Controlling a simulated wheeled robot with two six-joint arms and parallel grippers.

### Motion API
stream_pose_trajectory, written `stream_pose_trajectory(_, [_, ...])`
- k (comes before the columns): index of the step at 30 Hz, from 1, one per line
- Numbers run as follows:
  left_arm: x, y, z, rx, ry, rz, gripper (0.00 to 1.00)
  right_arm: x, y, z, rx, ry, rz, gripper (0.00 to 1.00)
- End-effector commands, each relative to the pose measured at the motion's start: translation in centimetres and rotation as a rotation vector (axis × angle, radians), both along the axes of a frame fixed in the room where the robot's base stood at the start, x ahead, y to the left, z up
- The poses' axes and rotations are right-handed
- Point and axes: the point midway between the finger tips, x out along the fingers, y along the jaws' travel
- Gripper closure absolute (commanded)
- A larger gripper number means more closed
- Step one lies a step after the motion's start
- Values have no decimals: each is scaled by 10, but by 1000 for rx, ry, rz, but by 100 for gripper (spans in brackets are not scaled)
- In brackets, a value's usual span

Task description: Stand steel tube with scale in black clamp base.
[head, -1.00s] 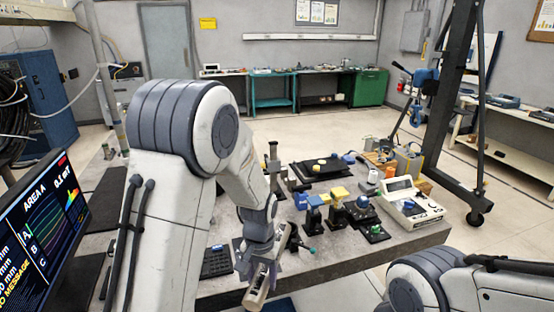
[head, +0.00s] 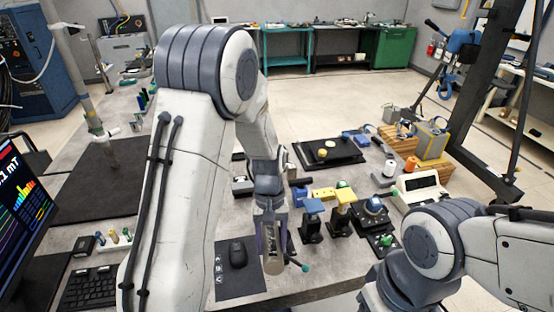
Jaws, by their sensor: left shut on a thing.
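My left gripper (head: 270,228) hangs fingers-down over the front part of the table and is shut on the steel tube with scale (head: 272,258). The tube shows as a short pale metallic cylinder between and below the fingers, roughly upright; its upper part is hidden by the gripper, and I cannot read a scale. Just right of it stand two black stands, one with a blue top (head: 312,207) and one with a yellow top (head: 345,198). I cannot tell which dark item is the black clamp base. My right arm enters at lower right; its gripper is not seen.
A black mouse (head: 238,254) lies on a dark pad left of the tube. A black tray (head: 330,152) and a white instrument (head: 418,188) stand farther back. A keyboard (head: 90,288) and monitor are at left. A dark mat (head: 100,190) offers bare room.

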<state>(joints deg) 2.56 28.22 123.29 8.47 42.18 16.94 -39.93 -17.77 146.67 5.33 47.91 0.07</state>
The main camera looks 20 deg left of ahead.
Motion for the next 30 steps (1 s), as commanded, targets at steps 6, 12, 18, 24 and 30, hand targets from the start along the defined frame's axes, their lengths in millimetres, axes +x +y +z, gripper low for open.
stream_pose_trajectory(6, [-6,-26,19,-227,272,474,100,0,0,7,0,0,0,50])
stream_pose_trajectory(12, [16,-40,51,-575,456,855,100,0,0,12,0,0,-1,50])
stream_pose_trajectory(18, [65,-25,97,-1009,502,1177,100,0,0,17,0,0,-1,50])
stream_pose_trajectory(24, [107,17,136,-1320,422,1367,100,0,0,21,0,0,-1,50])
stream_pose_trajectory(30, [120,37,149,-1420,374,1424,100,0,0,21,0,0,-1,50])
